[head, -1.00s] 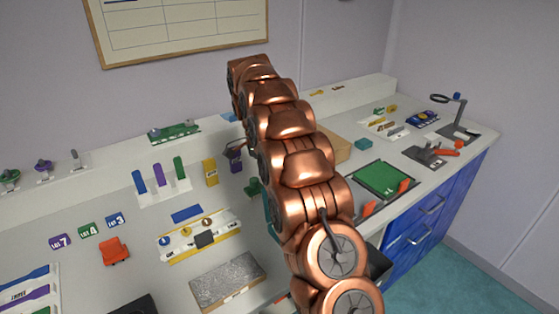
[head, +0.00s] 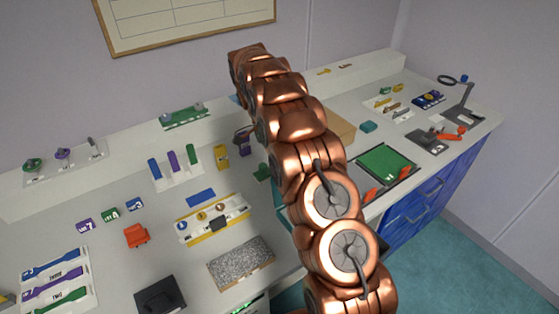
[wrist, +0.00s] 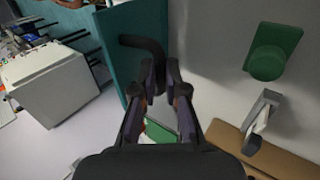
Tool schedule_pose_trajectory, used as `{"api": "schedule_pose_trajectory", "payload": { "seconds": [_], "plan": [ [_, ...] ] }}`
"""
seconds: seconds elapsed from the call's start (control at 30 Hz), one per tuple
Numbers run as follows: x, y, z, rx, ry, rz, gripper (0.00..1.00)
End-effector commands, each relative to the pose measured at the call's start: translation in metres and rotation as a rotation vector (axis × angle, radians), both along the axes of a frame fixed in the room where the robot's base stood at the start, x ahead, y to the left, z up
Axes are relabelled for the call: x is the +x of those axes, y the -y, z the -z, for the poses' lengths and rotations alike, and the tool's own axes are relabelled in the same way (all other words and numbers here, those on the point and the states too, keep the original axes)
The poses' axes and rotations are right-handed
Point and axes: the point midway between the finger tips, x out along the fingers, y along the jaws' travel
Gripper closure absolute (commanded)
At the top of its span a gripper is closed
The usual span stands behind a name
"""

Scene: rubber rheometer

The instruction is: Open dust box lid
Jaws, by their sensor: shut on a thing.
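A teal panel (wrist: 145,18), which looks like the dust box lid, fills the upper middle of the wrist view. A black bent handle (wrist: 140,42) sticks out from it. My gripper (wrist: 161,80) has its fingers around the end of this handle and is shut on it. The handle's lower end is hidden between the fingers. In the head view a small teal strip (head: 278,195) shows beside my arm, and the gripper is hidden behind the copper arm links. How far the lid is tilted, I cannot tell.
In the wrist view a green knob piece (wrist: 268,62) and a grey metal piece (wrist: 261,120) lie to the right, and a white box (wrist: 62,82) to the left. In the head view a green tray (head: 386,165) is right of my arm and a speckled block (head: 241,263) left.

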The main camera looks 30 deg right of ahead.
Motion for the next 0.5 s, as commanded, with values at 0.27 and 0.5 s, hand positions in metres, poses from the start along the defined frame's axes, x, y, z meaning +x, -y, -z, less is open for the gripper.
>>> {"api": "schedule_pose_trajectory", "payload": {
  "seconds": [0.27, 0.5],
  "plan": [
    [0.0088, -0.001, 0.0018, -0.003, 0.031, -0.009, 1.0],
    [0.008, -0.0012, 0.0023, -0.002, 0.027, -0.009, 0.74]
  ]
}}
